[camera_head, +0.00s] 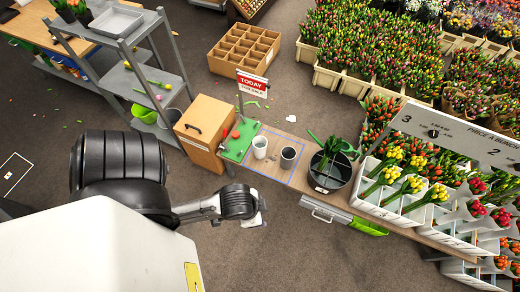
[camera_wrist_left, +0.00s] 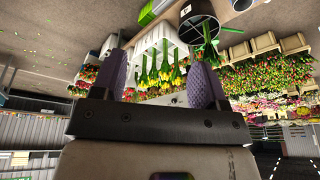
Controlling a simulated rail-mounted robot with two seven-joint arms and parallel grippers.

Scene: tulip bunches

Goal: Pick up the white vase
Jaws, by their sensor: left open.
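The white vase (camera_head: 260,147) stands upright on the wooden bench in the head view, inside a blue outline. A dark grey vase (camera_head: 288,156) stands just right of it. My left gripper (camera_head: 260,207) is in front of the bench, on the near side of the vase and apart from it. In the left wrist view its two purple-grey fingers (camera_wrist_left: 160,70) are spread apart with nothing held between them. I cannot make out the white vase in that view. My right gripper is not in view.
A green board (camera_head: 239,142) and wooden cabinet (camera_head: 206,131) are left of the vases. A black divided bucket (camera_head: 331,173) with green stems is to the right, then white crates (camera_head: 377,206) of tulips. A red sign (camera_head: 252,84) stands behind. Floor before the bench is clear.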

